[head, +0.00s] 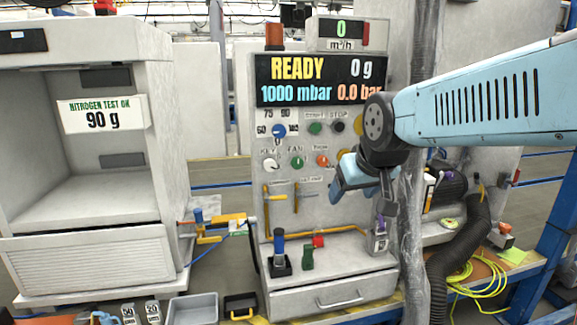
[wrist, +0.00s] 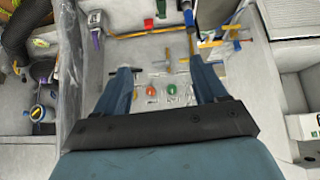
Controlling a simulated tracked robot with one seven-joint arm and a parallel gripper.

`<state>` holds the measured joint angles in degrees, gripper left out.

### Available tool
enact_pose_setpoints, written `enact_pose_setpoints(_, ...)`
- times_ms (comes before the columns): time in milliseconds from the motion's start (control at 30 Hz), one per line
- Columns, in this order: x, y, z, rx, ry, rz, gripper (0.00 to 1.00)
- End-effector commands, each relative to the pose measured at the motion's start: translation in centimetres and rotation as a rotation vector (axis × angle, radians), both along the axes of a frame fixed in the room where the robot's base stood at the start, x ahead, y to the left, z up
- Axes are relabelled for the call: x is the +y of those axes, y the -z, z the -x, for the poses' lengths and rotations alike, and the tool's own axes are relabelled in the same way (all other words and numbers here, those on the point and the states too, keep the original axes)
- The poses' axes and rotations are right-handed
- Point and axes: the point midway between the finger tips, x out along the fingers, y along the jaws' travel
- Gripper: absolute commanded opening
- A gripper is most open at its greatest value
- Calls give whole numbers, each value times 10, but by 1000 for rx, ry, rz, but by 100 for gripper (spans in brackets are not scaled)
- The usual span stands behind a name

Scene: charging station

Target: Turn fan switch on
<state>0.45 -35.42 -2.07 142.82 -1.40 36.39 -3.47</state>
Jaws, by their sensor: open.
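The fan switch (head: 297,162) is a small green knob under the FAN label on the grey control panel (head: 240,110). It sits between a white knob (head: 271,164) on its left and an orange knob (head: 322,160) on its right. In the wrist view, the green knob (wrist: 172,90) shows in the gap between my fingers, upside down. My gripper (head: 345,184) is open and empty, to the right of the fan switch and in front of the panel. It also shows in the wrist view (wrist: 160,72). I see no contact with the knob.
The panel display (head: 318,80) reads READY. Yellow-handled valves (head: 275,196) stick out below the knobs. A ledge with a blue-topped lever (head: 279,248) and a green part (head: 308,257) juts out beneath. A wrapped column (head: 412,215) and black hose (head: 462,245) stand at right.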

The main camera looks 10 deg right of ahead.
Motion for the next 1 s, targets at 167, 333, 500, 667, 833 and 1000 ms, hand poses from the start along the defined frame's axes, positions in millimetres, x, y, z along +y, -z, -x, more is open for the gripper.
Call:
enact_pose_setpoints(167, -3, 10, -71, -136, -27, 37, 72)
enact_pose_setpoints(333, -4, 20, -131, -276, -59, 70, 72)
enact_pose_setpoints(500, -4, 33, -183, -418, -94, 97, 72)
enact_pose_setpoints(667, -2, 47, -225, -551, -127, 111, 72)
enact_pose_setpoints(833, -2, 64, -260, -694, -152, 122, 72)
enact_pose_setpoints(1000, -1, 83, -285, -840, -170, 128, 72)
